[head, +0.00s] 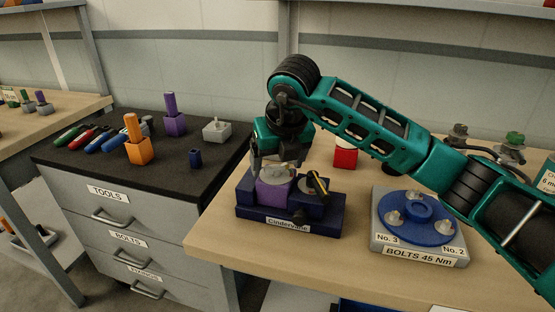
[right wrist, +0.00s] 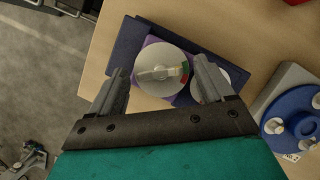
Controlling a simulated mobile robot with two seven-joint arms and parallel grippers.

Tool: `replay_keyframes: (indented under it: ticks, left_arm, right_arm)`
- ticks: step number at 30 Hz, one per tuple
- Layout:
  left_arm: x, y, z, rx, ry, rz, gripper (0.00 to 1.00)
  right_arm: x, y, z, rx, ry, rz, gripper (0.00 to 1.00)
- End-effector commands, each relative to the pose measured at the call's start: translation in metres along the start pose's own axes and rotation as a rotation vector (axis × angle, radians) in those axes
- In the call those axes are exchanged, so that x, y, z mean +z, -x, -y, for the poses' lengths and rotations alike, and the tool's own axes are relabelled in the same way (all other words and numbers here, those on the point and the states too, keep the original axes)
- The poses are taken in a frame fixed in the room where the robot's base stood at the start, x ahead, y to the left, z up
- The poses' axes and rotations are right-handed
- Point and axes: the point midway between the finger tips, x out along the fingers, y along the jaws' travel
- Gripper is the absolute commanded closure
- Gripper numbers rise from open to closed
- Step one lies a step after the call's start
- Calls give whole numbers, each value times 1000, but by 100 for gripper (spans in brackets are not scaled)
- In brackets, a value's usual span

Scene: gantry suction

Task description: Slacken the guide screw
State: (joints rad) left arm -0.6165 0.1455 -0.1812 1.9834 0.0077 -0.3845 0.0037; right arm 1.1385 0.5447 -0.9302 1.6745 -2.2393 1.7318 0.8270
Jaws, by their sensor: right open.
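A dark blue fixture (head: 290,225) with a nameplate stands on the wooden bench and carries a purple block (head: 274,194). On the block sits a round grey knob with a raised bar and red and green marks; it shows clearly in the right wrist view (right wrist: 178,60). I cannot tell for certain that this knob is the guide screw. My right gripper (head: 276,165) is above the block, pointing down. In the right wrist view the open fingers (right wrist: 161,68) straddle the knob with gaps on both sides. My left gripper is out of view.
A second knob with a black and yellow handle (head: 317,184) is close on the right. A blue bolt disc (head: 432,228) on a grey base stands further right. A red block (head: 345,157) is behind. A dark tool cabinet (head: 182,178) with several tools is left.

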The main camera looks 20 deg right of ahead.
Motion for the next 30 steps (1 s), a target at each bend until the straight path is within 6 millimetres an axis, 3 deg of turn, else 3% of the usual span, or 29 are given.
replay_keyframes:
  ticks: [2,20,30]
  left_arm:
    - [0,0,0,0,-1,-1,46]
    - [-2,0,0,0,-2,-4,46]
    - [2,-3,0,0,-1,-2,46]
  right_arm:
    - [0,0,0,0,0,0,19]
    - [0,0,0,0,0,0,75]
    - [0,0,1,24,58,0,76]
